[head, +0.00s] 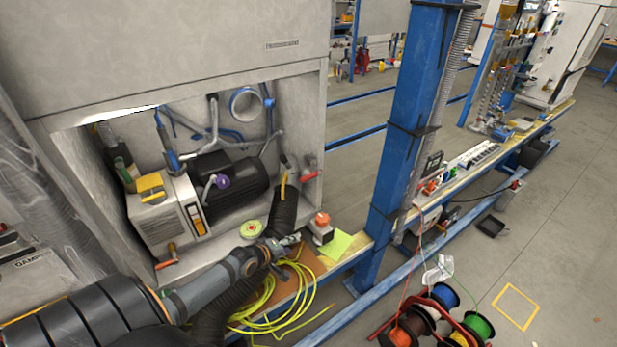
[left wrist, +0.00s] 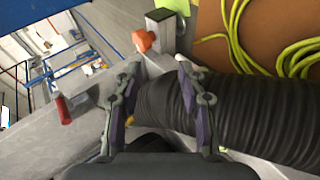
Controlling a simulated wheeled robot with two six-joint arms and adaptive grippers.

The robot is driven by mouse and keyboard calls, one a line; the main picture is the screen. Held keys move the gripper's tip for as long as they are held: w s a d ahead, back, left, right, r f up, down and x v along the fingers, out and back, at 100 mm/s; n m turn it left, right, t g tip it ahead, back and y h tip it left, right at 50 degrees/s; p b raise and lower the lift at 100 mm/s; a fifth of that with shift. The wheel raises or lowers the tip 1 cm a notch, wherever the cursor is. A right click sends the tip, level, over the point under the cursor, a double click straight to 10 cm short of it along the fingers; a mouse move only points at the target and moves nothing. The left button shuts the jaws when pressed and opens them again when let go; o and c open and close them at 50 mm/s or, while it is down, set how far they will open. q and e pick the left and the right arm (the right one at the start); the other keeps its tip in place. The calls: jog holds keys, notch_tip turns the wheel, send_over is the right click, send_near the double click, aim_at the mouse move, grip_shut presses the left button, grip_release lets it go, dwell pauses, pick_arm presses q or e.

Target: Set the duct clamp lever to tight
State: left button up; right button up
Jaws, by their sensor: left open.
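A black corrugated duct (head: 284,208) comes down from the machine alcove and passes behind my left arm. It also fills the right of the left wrist view (left wrist: 265,115). A small yellow lever-like piece (head: 283,187) stands at the duct's upper end, and I take it for the clamp lever. A bit of yellow (left wrist: 130,121) shows beside the left finger in the left wrist view. Its setting cannot be read. My left gripper (head: 289,243) is open, with the duct's end beyond and between its fingers (left wrist: 158,72). My right gripper is not in view.
A red handle (head: 307,176) sits on the alcove's right edge. An orange-topped box (head: 321,228) and a yellow-green sheet (head: 336,245) lie right of the gripper. A yellow-green cable coil (head: 258,300) lies in front. A pump with a black motor (head: 232,177) fills the alcove.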

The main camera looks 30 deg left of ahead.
pick_arm(q)
jog(key=w+a+r+n+t, duration=0.3)
jog(key=w+r+n, duration=0.25)
jog(key=r, duration=0.45)
jog(key=n+t, duration=0.2)
jog(key=n, duration=0.2)
send_near(303, 180)
jog(key=w, duration=0.2)
jog(key=w+b, duration=0.2)
jog(key=w, duration=0.1)
jog(key=w+f+b, duration=0.1)
jog(key=w+b, duration=0.1)
jog(key=w, duration=0.1)
jog(key=w+f+b, duration=0.1)
jog(key=w+b, duration=0.1)
jog(key=w, duration=0.1)
jog(key=shift+w+d+f+b, duration=0.2)
jog(key=shift+d+f+b, duration=0.05)
jog(key=shift+b, duration=0.15)
jog(key=shift+w, duration=0.5)
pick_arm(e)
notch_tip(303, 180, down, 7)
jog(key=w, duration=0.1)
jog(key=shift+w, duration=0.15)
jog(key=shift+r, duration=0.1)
pick_arm(q)
grip_shut()
